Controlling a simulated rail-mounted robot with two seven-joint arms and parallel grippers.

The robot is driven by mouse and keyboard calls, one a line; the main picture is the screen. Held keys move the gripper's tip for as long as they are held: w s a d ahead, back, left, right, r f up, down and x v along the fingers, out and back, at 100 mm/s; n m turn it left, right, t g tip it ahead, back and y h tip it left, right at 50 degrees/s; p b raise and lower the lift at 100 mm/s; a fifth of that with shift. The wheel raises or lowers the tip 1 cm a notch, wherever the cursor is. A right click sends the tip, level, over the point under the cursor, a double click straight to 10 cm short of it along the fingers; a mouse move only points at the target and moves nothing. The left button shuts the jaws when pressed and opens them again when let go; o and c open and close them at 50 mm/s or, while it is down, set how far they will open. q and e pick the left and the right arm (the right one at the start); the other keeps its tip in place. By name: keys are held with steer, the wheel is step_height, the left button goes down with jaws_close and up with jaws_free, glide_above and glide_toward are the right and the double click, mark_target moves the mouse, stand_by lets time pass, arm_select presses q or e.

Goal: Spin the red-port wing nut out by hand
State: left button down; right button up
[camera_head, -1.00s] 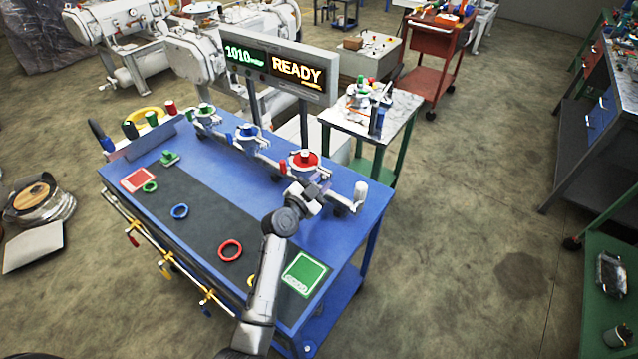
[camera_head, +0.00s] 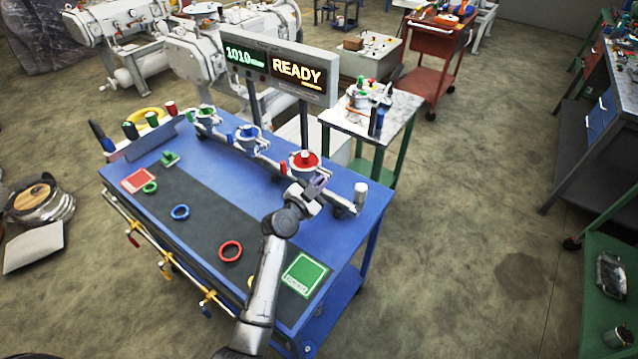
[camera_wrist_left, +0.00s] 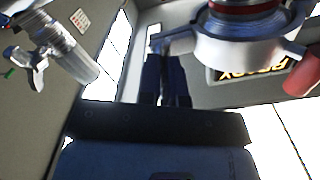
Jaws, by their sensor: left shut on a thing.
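The red port (camera_head: 304,160) is on the rail at the back right of the blue bench. In the left wrist view its pale clamp ring (camera_wrist_left: 250,40) shows at the top right. A pale metal lug (camera_wrist_left: 172,42) reaches out from the ring to my left fingertips. My left gripper (camera_head: 318,184) is at the front right side of the red port. In the left wrist view its dark fingers (camera_wrist_left: 165,80) are close together at the lug, shut on the wing nut, which they mostly hide. My right gripper is in neither view.
A pale upright cylinder (camera_head: 361,194) stands to the right of the port. The blue port (camera_head: 248,136) and green port (camera_head: 205,118) are further left. The READY display (camera_head: 298,72) stands behind. A red ring (camera_head: 230,251) lies on the dark mat, beside clear room.

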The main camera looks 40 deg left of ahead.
arm_select(q)
steer(key=n+p, duration=0.2)
steer(key=n, duration=0.6)
steer(key=n+p, duration=0.2)
steer(key=n, duration=0.6)
steer(key=a+n+p, duration=0.1)
steer(key=n+p, duration=0.2)
steer(key=n, duration=0.5)
steer(key=shift+s+f, duration=0.1)
steer(key=shift+f, duration=0.35)
steer(key=c, duration=1.4)
jaws_free()
steer(key=shift+o, duration=0.6)
